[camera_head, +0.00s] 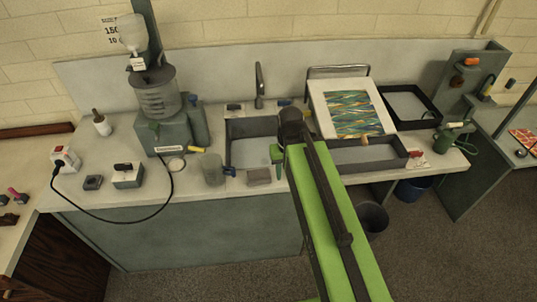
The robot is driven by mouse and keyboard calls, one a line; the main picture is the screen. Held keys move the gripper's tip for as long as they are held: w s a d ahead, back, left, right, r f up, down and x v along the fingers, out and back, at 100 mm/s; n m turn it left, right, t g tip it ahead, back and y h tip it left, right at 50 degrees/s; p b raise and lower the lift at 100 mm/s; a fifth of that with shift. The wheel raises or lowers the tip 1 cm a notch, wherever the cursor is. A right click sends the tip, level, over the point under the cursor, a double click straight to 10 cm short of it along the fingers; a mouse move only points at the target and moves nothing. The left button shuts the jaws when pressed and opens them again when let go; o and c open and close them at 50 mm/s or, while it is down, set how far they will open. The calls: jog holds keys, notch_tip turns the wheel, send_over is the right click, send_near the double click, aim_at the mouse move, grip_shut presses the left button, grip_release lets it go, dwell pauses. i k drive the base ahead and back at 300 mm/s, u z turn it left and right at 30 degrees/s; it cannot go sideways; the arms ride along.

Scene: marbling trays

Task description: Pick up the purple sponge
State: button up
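A small dull grey-mauve block (259,176), which looks like the sponge, lies on the counter at the front edge of the sink (232,152). Its purple tint is weak in this view. My green arm reaches up from the bottom right to the sink's right side. My gripper (277,158) is at the arm's far end, to the right of the block and a little above it in the picture. It is small and partly hidden by the arm. I cannot tell whether its fingers are open, and no held thing shows.
A clear beaker (212,169) stands just left of the block, with a blue clip (229,171) between them. A tray (365,154) and a marbled print on a board (321,97) lie right of the arm. A black cable (122,220) hangs over the counter's front left.

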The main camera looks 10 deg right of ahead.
aim_at(255, 177)
jog(key=z, duration=0.05)
jog(key=i, duration=0.9)
jog(key=u, duration=0.05)
